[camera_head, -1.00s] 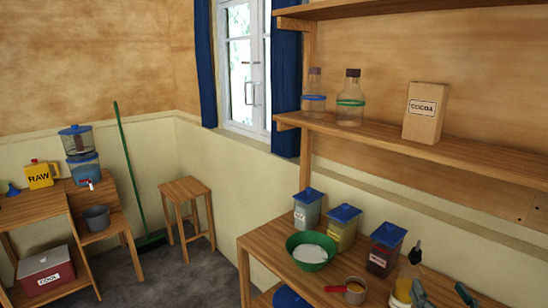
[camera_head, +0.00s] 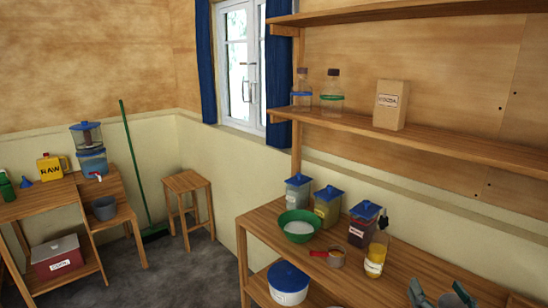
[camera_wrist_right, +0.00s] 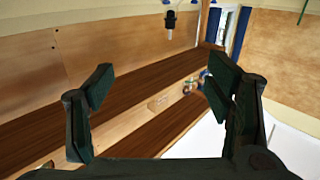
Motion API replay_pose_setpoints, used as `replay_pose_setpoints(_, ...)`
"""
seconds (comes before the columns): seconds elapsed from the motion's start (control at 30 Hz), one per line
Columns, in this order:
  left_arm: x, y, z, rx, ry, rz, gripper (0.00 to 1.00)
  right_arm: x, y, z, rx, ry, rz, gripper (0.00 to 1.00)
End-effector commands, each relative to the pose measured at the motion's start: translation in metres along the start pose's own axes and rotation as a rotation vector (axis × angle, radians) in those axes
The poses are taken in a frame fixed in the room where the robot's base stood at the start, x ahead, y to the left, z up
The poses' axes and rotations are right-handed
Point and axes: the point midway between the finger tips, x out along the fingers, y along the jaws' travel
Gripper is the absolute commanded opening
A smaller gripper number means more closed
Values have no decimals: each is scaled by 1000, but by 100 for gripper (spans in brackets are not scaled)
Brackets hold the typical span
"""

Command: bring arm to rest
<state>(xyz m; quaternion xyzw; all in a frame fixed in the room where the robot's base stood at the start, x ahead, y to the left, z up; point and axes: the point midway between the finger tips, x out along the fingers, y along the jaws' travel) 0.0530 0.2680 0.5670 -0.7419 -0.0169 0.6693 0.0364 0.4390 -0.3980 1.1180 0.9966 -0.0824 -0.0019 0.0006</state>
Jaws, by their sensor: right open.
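My right gripper (camera_head: 440,296) shows at the bottom right of the head view, over the front part of the wooden workbench (camera_head: 395,285). Its two fingers are apart with nothing between them. The right wrist view shows the same open fingers (camera_wrist_right: 160,88), with wooden shelf boards behind them. My left gripper is out of view.
A wall shelf (camera_head: 430,134) with bottles and a cocoa box (camera_head: 390,104) hangs above. A stool (camera_head: 187,184) and open floor lie left.

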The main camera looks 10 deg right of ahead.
Motion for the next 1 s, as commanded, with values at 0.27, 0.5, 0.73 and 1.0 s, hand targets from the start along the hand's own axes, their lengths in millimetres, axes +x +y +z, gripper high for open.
replay_pose_setpoints(0.27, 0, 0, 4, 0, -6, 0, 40, -29, 22, 41, -29, -123, 172, 73)
replay_pose_setpoints(0.5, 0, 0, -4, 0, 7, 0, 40, -66, 25, 92, -72, -329, 288, 73)
replay_pose_setpoints(0.73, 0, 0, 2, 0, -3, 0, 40, -128, 0, 162, -133, -682, 303, 73)
replay_pose_setpoints(1.0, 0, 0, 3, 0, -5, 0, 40, -220, -78, 220, -197, -1116, 39, 73)
